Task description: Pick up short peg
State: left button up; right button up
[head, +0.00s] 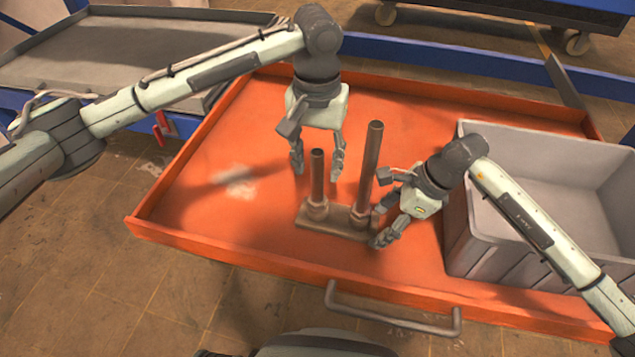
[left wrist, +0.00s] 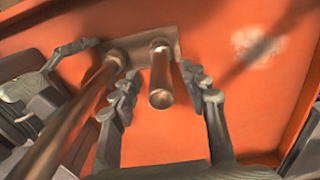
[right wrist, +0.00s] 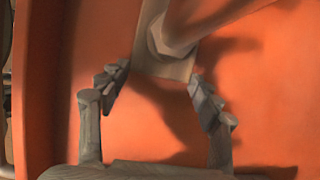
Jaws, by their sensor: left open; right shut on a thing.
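The short peg (head: 317,180) stands upright at the left end of a brown base plate (head: 337,219) in the orange tray. The tall peg (head: 370,165) stands at the plate's right end. My left gripper (head: 317,171) is open above, with its fingers on either side of the short peg's upper part. In the left wrist view the short peg (left wrist: 160,80) sits between the spread fingers, with gaps showing on both sides. My right gripper (head: 378,226) is shut on the base plate's right end, low by the tall peg. The plate's end (right wrist: 165,66) lies between its fingertips in the right wrist view.
A grey bin (head: 480,240) stands in the right of the orange tray (head: 230,225), close to my right arm. The tray has a raised rim and a front handle (head: 390,325). Its left part is clear. A grey table (head: 120,50) is at the back left.

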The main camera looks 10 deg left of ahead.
aim_at(318, 176)
pick_arm(q)
jog(key=shift+w+f, duration=0.2)
jog(key=shift+f, duration=1.65)
grip_shut()
